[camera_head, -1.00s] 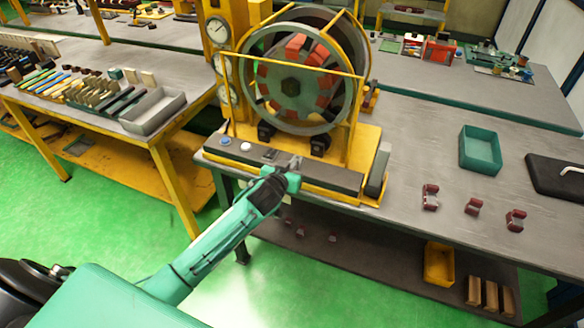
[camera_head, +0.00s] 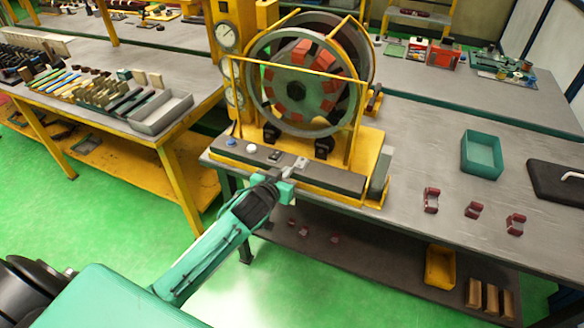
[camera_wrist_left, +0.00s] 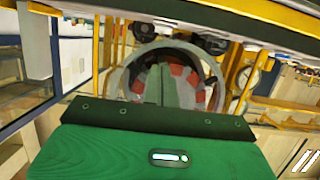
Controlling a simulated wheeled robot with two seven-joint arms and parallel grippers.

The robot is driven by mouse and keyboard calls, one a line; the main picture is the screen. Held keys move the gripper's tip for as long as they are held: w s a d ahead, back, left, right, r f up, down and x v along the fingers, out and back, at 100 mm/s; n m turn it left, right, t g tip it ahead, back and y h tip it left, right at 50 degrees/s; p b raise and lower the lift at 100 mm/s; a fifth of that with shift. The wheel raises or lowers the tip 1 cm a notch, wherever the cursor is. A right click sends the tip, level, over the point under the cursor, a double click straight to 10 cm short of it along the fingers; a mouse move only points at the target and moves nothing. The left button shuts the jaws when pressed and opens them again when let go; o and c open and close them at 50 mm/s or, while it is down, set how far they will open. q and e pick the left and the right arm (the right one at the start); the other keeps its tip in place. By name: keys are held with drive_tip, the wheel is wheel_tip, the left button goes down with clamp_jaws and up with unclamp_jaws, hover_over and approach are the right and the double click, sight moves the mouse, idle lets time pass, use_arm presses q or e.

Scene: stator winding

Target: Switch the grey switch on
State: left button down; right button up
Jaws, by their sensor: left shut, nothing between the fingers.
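The grey switch (camera_head: 301,163) is on the dark control strip (camera_head: 335,178) at the front of the yellow winding machine. Its exact lever position is too small to tell. My left gripper (camera_head: 287,182) is in front of the strip, just below the switch in the head view. It is shut and empty, and looks apart from the switch. In the left wrist view the machine's wheel (camera_wrist_left: 168,75) shows beyond my green wrist housing; the switch cannot be made out there. My right gripper is not in view.
Left of the switch on the strip are a dark switch (camera_head: 275,155), a white button (camera_head: 252,148) and a blue button (camera_head: 231,142). A teal tray (camera_head: 482,154) and several red-brown parts lie on the bench to the right. Green floor is clear in front.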

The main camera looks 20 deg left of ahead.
use_arm(q)
drive_tip(key=shift+f+v, duration=0.2)
drive_tip(key=shift+v, duration=1.2)
drive_tip(key=shift+d, duration=0.1)
drive_tip(key=s+a+f+g, duration=0.15)
drive_tip(key=s+f, duration=0.35)
drive_tip(key=f, duration=0.8)
drive_tip(key=s+f+m+g, duration=0.1)
drive_tip(key=s+f+g, duration=0.25)
drive_tip(key=f, duration=0.95)
drive_tip(key=s+a+f+g, duration=0.15)
drive_tip(key=s+f, duration=0.35)
drive_tip(key=f, duration=0.8)
drive_tip(key=s+d+f+g, duration=0.1)
drive_tip(key=s+f+g, duration=0.1)
drive_tip(key=s+f, duration=0.5)
drive_tip(key=s+d+f+m+g, duration=0.1)
drive_tip(key=s+f, duration=0.6)
drive_tip(key=s, duration=1.1)
drive_tip(key=s+d+f+g, duration=0.1)
drive_tip(key=s+f+g, duration=0.3)
drive_tip(key=s, duration=0.9)
wheel_tip(320, 180, down, 4)
drive_tip(key=shift+d+r, duration=0.25)
drive_tip(key=shift+d, duration=0.05)
